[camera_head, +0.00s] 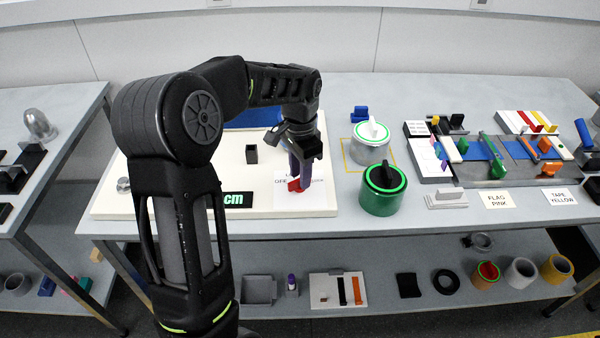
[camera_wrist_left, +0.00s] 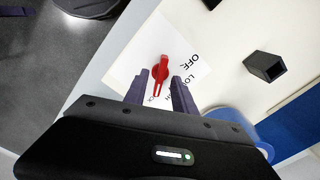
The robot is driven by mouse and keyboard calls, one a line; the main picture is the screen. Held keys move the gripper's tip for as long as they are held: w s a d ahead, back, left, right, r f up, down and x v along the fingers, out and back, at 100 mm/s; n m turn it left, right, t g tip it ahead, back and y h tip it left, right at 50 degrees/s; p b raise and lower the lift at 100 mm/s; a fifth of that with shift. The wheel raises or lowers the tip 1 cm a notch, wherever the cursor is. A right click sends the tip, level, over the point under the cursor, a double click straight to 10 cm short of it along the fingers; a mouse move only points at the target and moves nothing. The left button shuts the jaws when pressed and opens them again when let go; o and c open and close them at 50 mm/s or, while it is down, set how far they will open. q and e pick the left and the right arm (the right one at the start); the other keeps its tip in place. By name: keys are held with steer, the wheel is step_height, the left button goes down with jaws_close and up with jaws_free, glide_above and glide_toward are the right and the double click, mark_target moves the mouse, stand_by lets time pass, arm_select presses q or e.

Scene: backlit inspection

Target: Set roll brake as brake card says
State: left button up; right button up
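The red brake knob (camera_head: 295,185) is a pointer on a white dial sheet (camera_head: 316,197) at the front right of a cream board. In the left wrist view, the red knob (camera_wrist_left: 161,70) sits near OFF and LOW lettering; the other dial words are partly covered. My left gripper (camera_head: 298,178) is over the knob from above. In the wrist view its two purple fingers (camera_wrist_left: 161,85) are apart, one on each side of the knob's lower end, with gaps visible. I cannot make out a card naming a brake setting. My right gripper is not in view.
The cream board (camera_head: 110,200) also carries a dark square tube (camera_head: 251,154) and a black "cm" plate (camera_head: 238,199). Cards reading FLAG PINK (camera_head: 497,200) and TAPE YELLOW (camera_head: 560,196) lie farther right.

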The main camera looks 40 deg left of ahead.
arm_select(q)
steer(key=shift+f, duration=0.35)
jaws_close()
stand_by(0.4)
